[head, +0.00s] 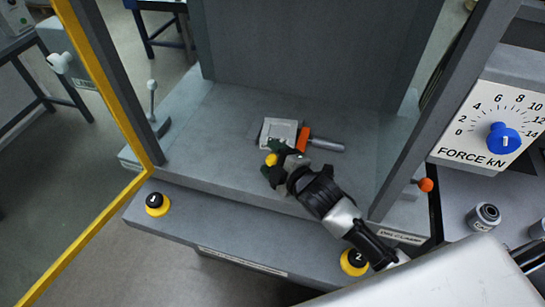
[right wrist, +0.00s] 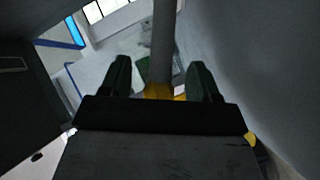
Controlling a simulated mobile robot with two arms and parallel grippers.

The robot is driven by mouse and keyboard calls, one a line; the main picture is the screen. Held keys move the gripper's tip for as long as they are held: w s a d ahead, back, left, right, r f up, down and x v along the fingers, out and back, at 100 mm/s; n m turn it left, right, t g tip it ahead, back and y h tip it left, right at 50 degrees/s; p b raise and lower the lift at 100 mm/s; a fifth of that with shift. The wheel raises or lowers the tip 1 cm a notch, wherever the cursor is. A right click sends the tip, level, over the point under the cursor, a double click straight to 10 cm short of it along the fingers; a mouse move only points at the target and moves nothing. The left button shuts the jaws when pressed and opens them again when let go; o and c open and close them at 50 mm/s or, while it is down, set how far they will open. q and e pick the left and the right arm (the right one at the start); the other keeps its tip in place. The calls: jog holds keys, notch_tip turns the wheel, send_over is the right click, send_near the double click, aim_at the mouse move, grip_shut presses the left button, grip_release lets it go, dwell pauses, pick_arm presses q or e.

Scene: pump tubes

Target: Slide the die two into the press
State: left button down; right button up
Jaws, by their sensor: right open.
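A light grey block (head: 279,132) with an orange part (head: 303,139) and a grey cylinder (head: 326,145) beside it sits on the bed of the press (head: 222,108). No die number is legible, so I cannot tell if this is die two. My right gripper (head: 279,164) is at the near side of the block, over the press bed, with its dark fingers apart. A yellow piece (head: 271,159) shows at its fingers. In the right wrist view, a grey rod with a yellow base (right wrist: 158,91) shows between the open fingers (right wrist: 161,80); I cannot tell contact. My left gripper is out of view.
An orange-knobbed lever (head: 425,185) is at the right, near the clamp label. A force dial (head: 503,138) is farther right. The yellow-edged guard frame (head: 118,112) stands at the left.

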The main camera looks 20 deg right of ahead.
jog(key=b+v, duration=0.1)
jog(key=v, duration=0.8)
jog(key=shift+s+d+f, duration=0.1)
jog(key=shift+s+d, duration=0.05)
jog(key=shift+s, duration=0.2)
jog(key=shift+s+d, duration=0.15)
jog(key=shift+s, duration=0.3)
